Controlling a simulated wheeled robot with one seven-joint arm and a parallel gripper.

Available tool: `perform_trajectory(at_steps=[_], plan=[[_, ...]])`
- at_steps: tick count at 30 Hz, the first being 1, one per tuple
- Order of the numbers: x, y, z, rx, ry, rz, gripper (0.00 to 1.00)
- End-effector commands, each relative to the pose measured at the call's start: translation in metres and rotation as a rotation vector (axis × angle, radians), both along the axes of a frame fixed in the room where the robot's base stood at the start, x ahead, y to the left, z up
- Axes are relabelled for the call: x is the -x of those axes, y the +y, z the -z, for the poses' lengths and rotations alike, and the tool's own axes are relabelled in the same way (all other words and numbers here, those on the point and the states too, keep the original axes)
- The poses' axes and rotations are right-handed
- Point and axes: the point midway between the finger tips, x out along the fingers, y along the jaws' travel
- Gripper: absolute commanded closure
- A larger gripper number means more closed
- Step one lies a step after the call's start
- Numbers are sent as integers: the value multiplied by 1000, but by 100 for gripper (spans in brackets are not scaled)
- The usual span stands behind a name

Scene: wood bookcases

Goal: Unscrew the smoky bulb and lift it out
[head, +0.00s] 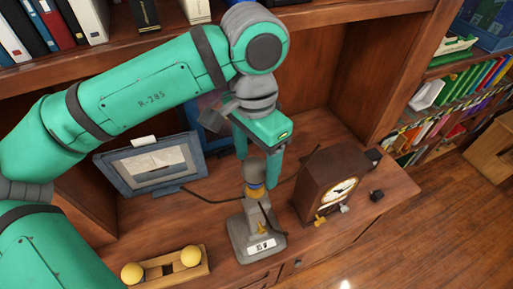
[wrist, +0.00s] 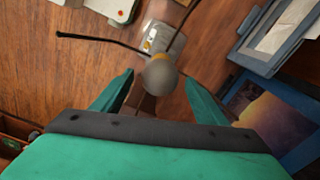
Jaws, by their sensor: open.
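The smoky bulb (head: 255,172) is a greyish bulb standing upright on top of a grey lamp base (head: 243,235) with a label on its front. In the wrist view the bulb (wrist: 160,75) shows from above, between and slightly beyond my two fingertips. My gripper (head: 258,168) is open and points down over the lamp, with a green finger on either side of the bulb. The fingers do not appear to touch it. In the wrist view my gripper (wrist: 160,90) shows a clear gap on both sides of the bulb.
A wooden clock (head: 330,185) stands close to the right of the lamp. A blue-framed picture (head: 150,165) stands at left. Two yellow balls sit in a wooden holder (head: 165,268) at front left. Dark cables run beside the lamp. A shelf of books (head: 60,25) is above.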

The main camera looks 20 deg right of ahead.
Motion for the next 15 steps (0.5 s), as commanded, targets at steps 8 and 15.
perform_trajectory(at_steps=[8, 15], plan=[[1, 0, 43, 0, 1, 1, 34], [2, -1, 62, 2, 0, 2, 34]])
